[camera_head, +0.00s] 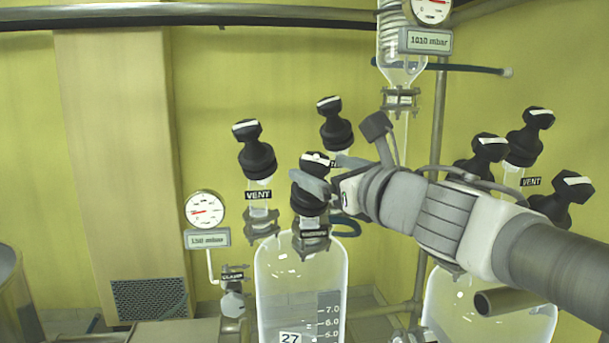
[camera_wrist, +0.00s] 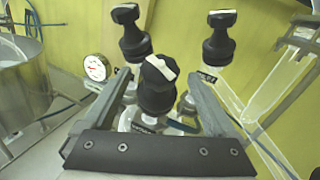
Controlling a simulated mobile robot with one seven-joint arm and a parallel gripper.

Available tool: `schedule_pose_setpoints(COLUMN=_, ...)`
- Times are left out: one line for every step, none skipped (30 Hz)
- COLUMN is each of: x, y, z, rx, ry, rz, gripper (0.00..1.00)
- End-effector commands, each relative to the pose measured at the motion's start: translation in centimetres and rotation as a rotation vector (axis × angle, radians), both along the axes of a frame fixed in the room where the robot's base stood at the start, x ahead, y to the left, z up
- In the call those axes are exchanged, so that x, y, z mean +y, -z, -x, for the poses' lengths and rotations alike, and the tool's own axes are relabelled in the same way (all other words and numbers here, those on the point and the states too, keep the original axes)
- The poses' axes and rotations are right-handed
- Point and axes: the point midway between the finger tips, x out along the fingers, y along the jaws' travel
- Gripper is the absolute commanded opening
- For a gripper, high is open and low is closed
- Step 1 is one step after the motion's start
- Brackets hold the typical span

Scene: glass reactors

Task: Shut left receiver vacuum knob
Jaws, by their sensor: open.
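The left receiver (camera_head: 285,262) is a clear glass vessel with three black knobs on top. Its front knob (camera_head: 308,200) is partly hidden by my gripper (camera_head: 328,174). In the wrist view this front knob (camera_wrist: 158,85) stands between the two fingers of my open gripper (camera_wrist: 160,76), with a white stripe running diagonally across its top. The left knob (camera_head: 256,150) has a VENT label. The back knob (camera_head: 334,125) stands behind; its label is mostly hidden. I cannot tell whether the fingers touch the front knob.
A round gauge (camera_head: 205,209) with a display of about 150 mbar (camera_head: 207,238) is left of the receiver. The right receiver (camera_head: 480,305) has several similar black knobs behind my arm. A metal post (camera_head: 438,120) stands between the receivers. A steel vessel (camera_wrist: 28,85) is at the left.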

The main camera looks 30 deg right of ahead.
Motion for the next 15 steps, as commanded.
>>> schedule_pose_setpoints(x=0.1, y=0.5, z=-1.0, rx=0.003, ry=-0.001, rz=0.001, gripper=0.92)
schedule_pose_setpoints(x=0.1, y=0.4, z=-1.4, rx=0.003, ry=0.000, rz=0.001, gripper=0.92)
schedule_pose_setpoints(x=0.1, y=0.4, z=-2.0, rx=0.003, ry=0.000, rz=0.000, gripper=0.92)
schedule_pose_setpoints(x=0.1, y=0.4, z=-2.5, rx=0.003, ry=0.000, rz=0.000, gripper=0.92)
schedule_pose_setpoints(x=0.2, y=0.4, z=-2.9, rx=0.002, ry=-0.002, rz=0.001, gripper=0.92)
schedule_pose_setpoints(x=0.2, y=0.4, z=-3.5, rx=0.003, ry=-0.001, rz=0.000, gripper=0.92)
schedule_pose_setpoints(x=0.2, y=0.3, z=-3.8, rx=0.002, ry=-0.002, rz=0.001, gripper=0.92)
schedule_pose_setpoints(x=0.2, y=0.3, z=-4.2, rx=0.002, ry=-0.001, rz=0.001, gripper=0.92)
schedule_pose_setpoints(x=0.2, y=0.2, z=-4.6, rx=0.002, ry=-0.001, rz=0.000, gripper=0.92)
schedule_pose_setpoints(x=0.2, y=0.2, z=-4.9, rx=0.001, ry=-0.001, rz=0.000, gripper=0.92)
schedule_pose_setpoints(x=0.2, y=0.2, z=-5.2, rx=0.002, ry=-0.001, rz=0.000, gripper=0.92)
schedule_pose_setpoints(x=0.2, y=0.2, z=-5.5, rx=0.002, ry=-0.001, rz=-0.001, gripper=0.92)
schedule_pose_setpoints(x=0.2, y=0.1, z=-5.7, rx=0.001, ry=-0.001, rz=-0.001, gripper=0.92)
schedule_pose_setpoints(x=0.2, y=0.1, z=-5.9, rx=0.001, ry=-0.001, rz=-0.001, gripper=0.92)
schedule_pose_setpoints(x=0.2, y=0.1, z=-6.1, rx=0.001, ry=-0.001, rz=0.000, gripper=0.92)
